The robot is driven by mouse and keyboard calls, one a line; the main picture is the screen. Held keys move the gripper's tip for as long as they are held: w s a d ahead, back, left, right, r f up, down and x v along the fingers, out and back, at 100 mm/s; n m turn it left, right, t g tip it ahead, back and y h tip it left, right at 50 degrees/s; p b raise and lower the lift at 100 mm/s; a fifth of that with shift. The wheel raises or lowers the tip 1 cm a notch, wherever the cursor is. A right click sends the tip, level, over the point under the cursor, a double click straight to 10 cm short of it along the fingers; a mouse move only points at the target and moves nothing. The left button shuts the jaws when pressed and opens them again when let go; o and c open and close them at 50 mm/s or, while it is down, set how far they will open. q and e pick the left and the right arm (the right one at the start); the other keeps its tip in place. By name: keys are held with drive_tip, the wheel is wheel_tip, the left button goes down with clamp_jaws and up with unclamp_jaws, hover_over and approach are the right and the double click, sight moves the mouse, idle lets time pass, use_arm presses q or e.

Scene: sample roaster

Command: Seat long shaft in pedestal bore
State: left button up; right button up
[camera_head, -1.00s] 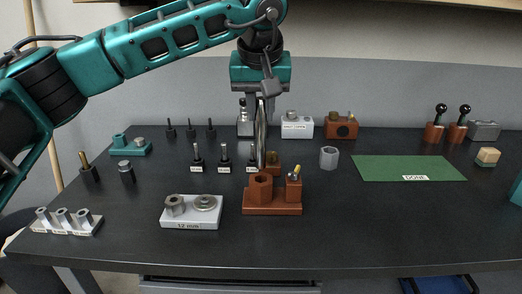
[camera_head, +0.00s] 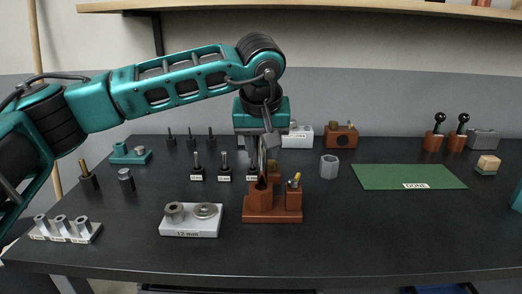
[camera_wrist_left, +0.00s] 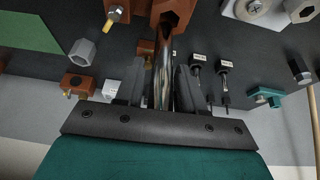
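My left gripper (camera_head: 262,150) points down over the brown pedestal (camera_head: 272,215) and is shut on the long shiny shaft (camera_head: 262,166), which stands about upright. The shaft's lower end is at the mouth of the pedestal's taller left post. The wrist view shows the shaft (camera_wrist_left: 163,60) between the two fingers (camera_wrist_left: 162,95), running toward the hexagonal opening of the brown pedestal (camera_wrist_left: 179,8). I cannot tell how far, if at all, the end is inside the bore. My right gripper is not in view.
A white 12 mm tray (camera_head: 190,231) with two metal parts stands left of the pedestal. A grey hex nut (camera_head: 329,167) and green mat (camera_head: 408,177) lie to the right. Small labelled pegs (camera_head: 224,167) stand behind left. The table's front right is clear.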

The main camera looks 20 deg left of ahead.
use_arm(q)
drive_tip(key=shift+o, duration=1.1)
drive_tip(key=shift+s+a+f, duration=0.15)
drive_tip(key=shift+f, duration=0.75)
drive_tip(key=shift+r, duration=0.15)
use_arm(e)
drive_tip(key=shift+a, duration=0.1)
use_arm(q)
drive_tip(key=p+v, duration=0.1)
drive_tip(key=v, duration=1)
drive_tip(key=shift+w+r+p, duration=0.25)
drive_tip(key=shift+r+p, duration=0.05)
drive_tip(key=shift+r, duration=0.2)
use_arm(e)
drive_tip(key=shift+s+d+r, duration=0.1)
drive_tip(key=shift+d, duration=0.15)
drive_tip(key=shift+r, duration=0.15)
